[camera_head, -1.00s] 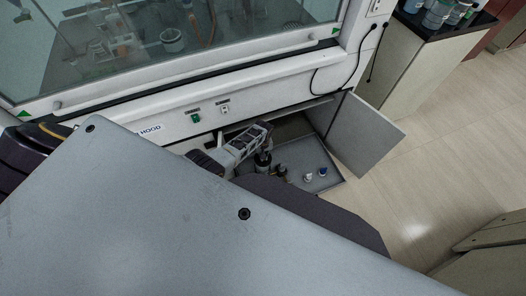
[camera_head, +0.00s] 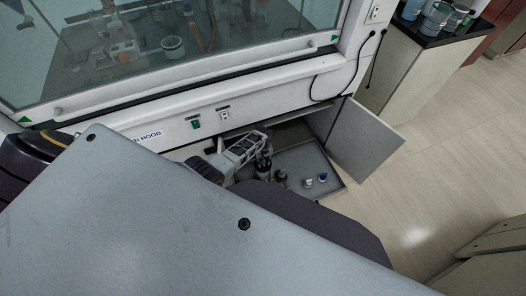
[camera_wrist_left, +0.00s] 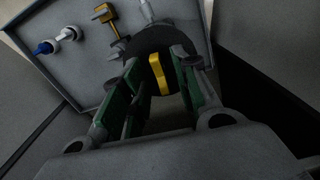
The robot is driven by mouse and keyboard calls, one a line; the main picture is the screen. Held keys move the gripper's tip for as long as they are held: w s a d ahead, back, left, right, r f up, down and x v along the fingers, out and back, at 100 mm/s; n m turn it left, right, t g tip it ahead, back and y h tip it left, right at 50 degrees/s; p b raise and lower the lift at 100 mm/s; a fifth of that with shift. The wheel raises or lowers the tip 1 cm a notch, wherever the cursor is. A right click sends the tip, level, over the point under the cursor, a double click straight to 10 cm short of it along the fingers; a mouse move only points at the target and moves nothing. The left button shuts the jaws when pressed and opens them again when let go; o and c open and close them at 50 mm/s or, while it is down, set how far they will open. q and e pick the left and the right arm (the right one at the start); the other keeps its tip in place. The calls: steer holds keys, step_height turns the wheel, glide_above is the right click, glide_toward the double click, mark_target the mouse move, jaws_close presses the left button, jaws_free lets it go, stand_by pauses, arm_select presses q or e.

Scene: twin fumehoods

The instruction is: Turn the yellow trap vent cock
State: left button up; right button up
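A yellow cock handle (camera_wrist_left: 159,74) stands between the fingers of my left gripper (camera_wrist_left: 162,85) in the left wrist view, above a dark round body (camera_wrist_left: 160,42). The green-padded fingers are open, one on each side of it, with visible gaps. A second yellow handle (camera_wrist_left: 106,14) sits farther off on the grey tray. In the head view my left gripper (camera_head: 262,150) reaches into the open cabinet under the hood, over a dark bottle-like vessel (camera_head: 263,168). The yellow handle is too small to make out there. My right gripper is not in view.
Two small fittings, one white (camera_head: 308,182) and one blue-topped (camera_head: 322,177), stand on the grey tray (camera_head: 335,188). The cabinet door (camera_head: 365,138) hangs open at the right. Clear floor (camera_head: 440,150) lies beyond it.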

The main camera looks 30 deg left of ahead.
arm_select(q)
step_height(320, 180, up, 12)
stand_by(1.4)
steer(key=shift+f, duration=0.2)
stand_by(0.5)
